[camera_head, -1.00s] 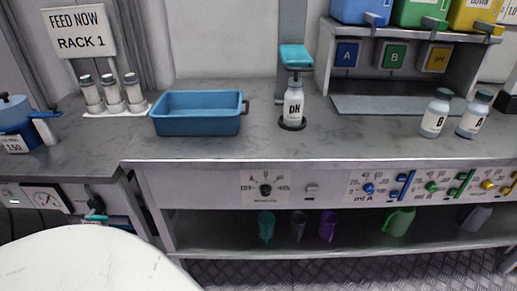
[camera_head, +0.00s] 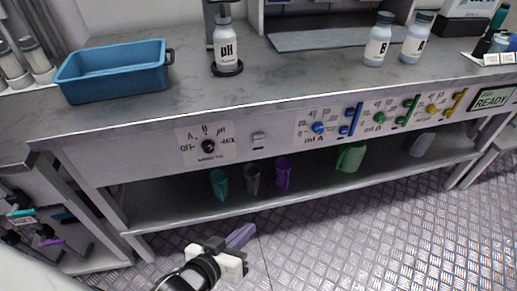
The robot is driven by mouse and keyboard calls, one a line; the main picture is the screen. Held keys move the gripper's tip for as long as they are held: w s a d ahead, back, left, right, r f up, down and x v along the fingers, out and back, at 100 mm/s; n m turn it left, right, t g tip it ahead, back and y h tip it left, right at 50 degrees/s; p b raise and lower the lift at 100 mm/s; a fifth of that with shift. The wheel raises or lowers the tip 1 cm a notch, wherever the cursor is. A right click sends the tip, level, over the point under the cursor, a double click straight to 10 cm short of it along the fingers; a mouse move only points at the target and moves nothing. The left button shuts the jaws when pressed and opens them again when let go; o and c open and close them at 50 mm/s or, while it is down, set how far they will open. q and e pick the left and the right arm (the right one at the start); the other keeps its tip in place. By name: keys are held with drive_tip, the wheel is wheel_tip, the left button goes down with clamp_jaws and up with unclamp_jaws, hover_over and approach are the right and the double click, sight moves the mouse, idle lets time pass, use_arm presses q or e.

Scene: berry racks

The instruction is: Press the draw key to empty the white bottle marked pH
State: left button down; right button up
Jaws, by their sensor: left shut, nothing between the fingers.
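The white bottle marked pH (camera_head: 227,46) stands upright on a round black base under the dispenser, at the top of the head view. A small pale key (camera_head: 258,139) sits on the front panel, right of the black selector knob (camera_head: 208,146). The knob is ringed by the marks OFF, A, B, pH and MIX; where it points is too small to tell. My left gripper (camera_head: 240,236) is shut and empty, low in front of the bench, below the panel and lower shelf and apart from the key. My right gripper is out of view.
A blue tray (camera_head: 115,84) stands left on the worktop. Bottles B (camera_head: 378,46) and A (camera_head: 416,45) stand at the right. Coloured knobs and sliders line the panel's right side. Several cups, including a green jug (camera_head: 350,157), stand on the lower shelf (camera_head: 160,209). The floor in front is clear.

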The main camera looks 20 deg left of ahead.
sight(259, 137)
use_arm(q)
drive_tip(key=w+d+r+n+t+h+b, duration=0.1)
drive_tip(key=w+r+n+t+b, duration=0.5)
drive_tip(key=w+r, duration=0.4)
drive_tip(key=shift+w+d+b, duration=0.25)
drive_tip(key=shift+d+b, duration=0.15)
drive_tip(key=shift+b, duration=0.1)
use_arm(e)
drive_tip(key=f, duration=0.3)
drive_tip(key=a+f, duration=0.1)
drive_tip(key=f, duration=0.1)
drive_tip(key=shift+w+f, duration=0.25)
use_arm(q)
drive_tip(key=w+a, duration=0.5)
drive_tip(key=w, duration=0.2)
drive_tip(key=shift+w, duration=0.15)
drive_tip(key=shift+f, duration=0.1)
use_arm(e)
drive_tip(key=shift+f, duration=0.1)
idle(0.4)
